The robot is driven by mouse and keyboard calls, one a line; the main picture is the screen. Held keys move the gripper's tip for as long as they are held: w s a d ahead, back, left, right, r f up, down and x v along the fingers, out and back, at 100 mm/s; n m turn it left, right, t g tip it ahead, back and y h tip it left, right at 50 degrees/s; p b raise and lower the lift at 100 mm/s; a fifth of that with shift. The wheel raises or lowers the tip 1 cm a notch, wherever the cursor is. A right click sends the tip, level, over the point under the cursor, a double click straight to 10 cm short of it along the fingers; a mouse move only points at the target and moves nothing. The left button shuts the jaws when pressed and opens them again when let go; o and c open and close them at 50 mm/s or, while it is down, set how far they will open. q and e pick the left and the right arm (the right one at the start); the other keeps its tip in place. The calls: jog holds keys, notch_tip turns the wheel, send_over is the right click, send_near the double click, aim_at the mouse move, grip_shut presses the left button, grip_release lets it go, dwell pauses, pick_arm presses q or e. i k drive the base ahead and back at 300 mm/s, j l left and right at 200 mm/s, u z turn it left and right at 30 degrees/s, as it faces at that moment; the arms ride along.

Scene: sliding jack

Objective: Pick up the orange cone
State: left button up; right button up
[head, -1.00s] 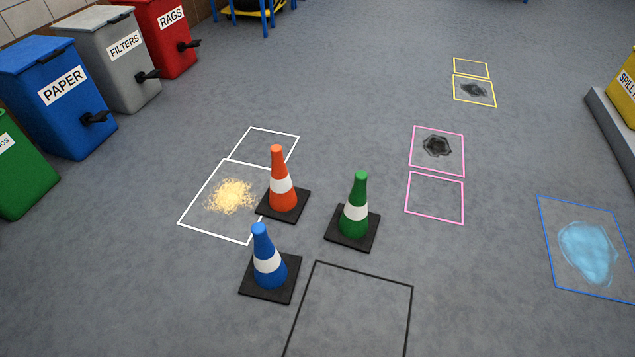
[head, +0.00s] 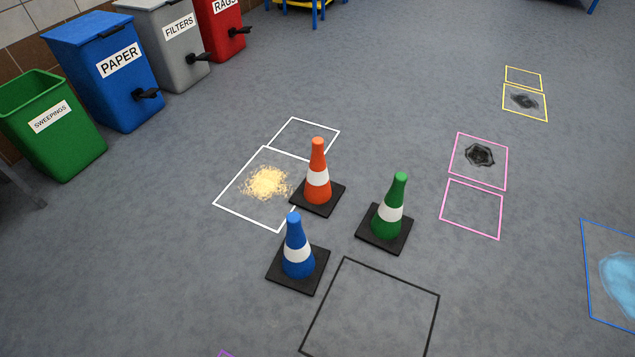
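The orange cone (head: 317,173) stands upright on its black square base in the head view, near the middle of the picture. It has a white band. Its base overlaps the right side of a white floor outline. A green cone (head: 391,209) stands to its right and a little nearer. A blue cone (head: 297,247) stands nearer, below the orange one. Neither of my grippers is in view.
Sawdust-like yellow powder (head: 267,182) lies left of the orange cone. A black floor outline (head: 438,300) is in front. Pink outlines (head: 503,210), one around a dark patch (head: 479,155), lie right. Bins, including a green one (head: 62,138), line the left. Open floor lies between.

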aim_at(316, 194)
jog(key=i+j, duration=1.3)
jog(key=j, duration=0.1)
